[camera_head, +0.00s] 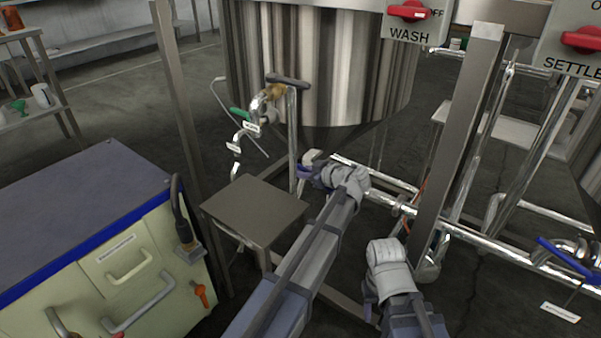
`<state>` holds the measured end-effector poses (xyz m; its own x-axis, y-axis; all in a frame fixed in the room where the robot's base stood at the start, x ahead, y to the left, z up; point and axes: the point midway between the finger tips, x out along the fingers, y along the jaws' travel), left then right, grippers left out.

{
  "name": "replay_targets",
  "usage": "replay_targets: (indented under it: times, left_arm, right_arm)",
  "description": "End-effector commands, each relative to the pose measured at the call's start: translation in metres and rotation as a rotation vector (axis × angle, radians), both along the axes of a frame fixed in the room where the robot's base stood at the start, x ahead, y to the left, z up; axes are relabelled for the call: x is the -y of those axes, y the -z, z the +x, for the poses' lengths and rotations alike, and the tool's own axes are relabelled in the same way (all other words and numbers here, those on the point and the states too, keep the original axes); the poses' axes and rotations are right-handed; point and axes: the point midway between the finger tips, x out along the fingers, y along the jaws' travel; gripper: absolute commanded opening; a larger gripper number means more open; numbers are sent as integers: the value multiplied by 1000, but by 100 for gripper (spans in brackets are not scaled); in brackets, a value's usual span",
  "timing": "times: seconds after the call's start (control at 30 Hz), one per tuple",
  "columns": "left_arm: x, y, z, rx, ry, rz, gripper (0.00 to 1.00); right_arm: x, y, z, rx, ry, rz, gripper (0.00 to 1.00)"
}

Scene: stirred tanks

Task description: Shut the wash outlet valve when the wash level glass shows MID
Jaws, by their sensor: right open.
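The wash tank (320,70) is the large steel vessel in the middle, below the WASH panel (412,35). A blue lever (307,172), apparently the wash outlet valve's, sits on the pipework beneath its cone. The arm from the left reaches to this lever; my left gripper (326,178) is right by it, with its jaws largely hidden by the wrist. I cannot tell whether it touches the lever. My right gripper (388,262) is lower right, apart from the lever; it is open, its fingers mostly hidden. I cannot make out a level glass or its reading.
A small steel stand (254,208) is left of the arms. A cabinet (95,235) with handles fills the lower left. A steel post (455,140) rises on the right. The SETTLE panel (575,45) and another blue lever (568,258) are at the far right.

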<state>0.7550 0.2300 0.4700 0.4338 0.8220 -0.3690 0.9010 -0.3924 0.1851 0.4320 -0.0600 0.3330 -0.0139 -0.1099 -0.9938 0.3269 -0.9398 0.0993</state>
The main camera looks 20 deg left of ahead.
Motion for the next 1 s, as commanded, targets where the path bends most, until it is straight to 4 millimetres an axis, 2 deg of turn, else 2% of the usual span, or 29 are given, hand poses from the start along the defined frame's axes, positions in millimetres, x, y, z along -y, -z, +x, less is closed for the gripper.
replay_targets:
  times: [0.13,0.3,0.5,0.7,0.93,0.97,1.0]
  left_arm:
    - [3,-7,-1,34,1,95,0]
    - [11,-27,-4,98,2,270,0]
    - [20,-47,-7,151,0,418,0]
    - [23,-55,-9,168,-1,461,0]
    - [23,-56,-9,167,0,460,0]
    - [23,-56,-9,167,0,459,22]
    - [23,-56,-9,167,0,459,26]
  right_arm:
    - [0,14,0,0,0,0,50]
    - [0,33,0,0,0,0,50]
    - [0,48,0,0,0,0,50]
    - [0,50,0,0,0,0,50]
    - [0,49,0,0,0,0,50]
    - [0,49,0,0,0,0,50]
    - [0,49,0,0,0,0,50]
